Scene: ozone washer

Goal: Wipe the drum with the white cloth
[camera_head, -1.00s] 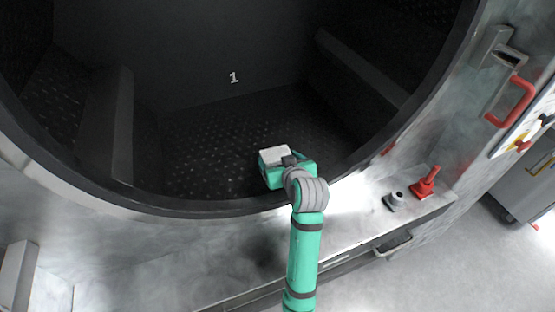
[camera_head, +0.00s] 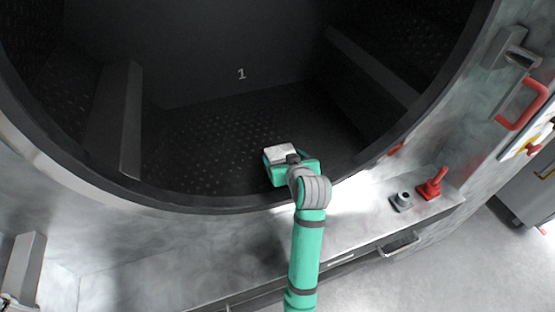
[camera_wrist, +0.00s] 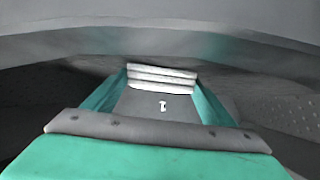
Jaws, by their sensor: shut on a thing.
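The drum (camera_head: 200,150) is a large dark cavity with perforated walls, raised ribs and a white "1" on its back wall. My gripper (camera_wrist: 162,85) reaches over the drum's front lip and is shut on the white cloth (camera_wrist: 162,79), which looks folded in layers between the two green fingers. In the head view the cloth (camera_head: 281,151) shows as a pale patch at the end of my green arm, just inside the lower rim. Whether the cloth touches the drum surface cannot be told.
The round metal rim (camera_head: 230,203) curves close below my gripper. Raised ribs (camera_head: 130,120) stand inside the drum at left and right. A red lever (camera_head: 432,185) and a grey knob (camera_head: 401,201) sit on the ledge at right. A red handle (camera_head: 522,104) is further up.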

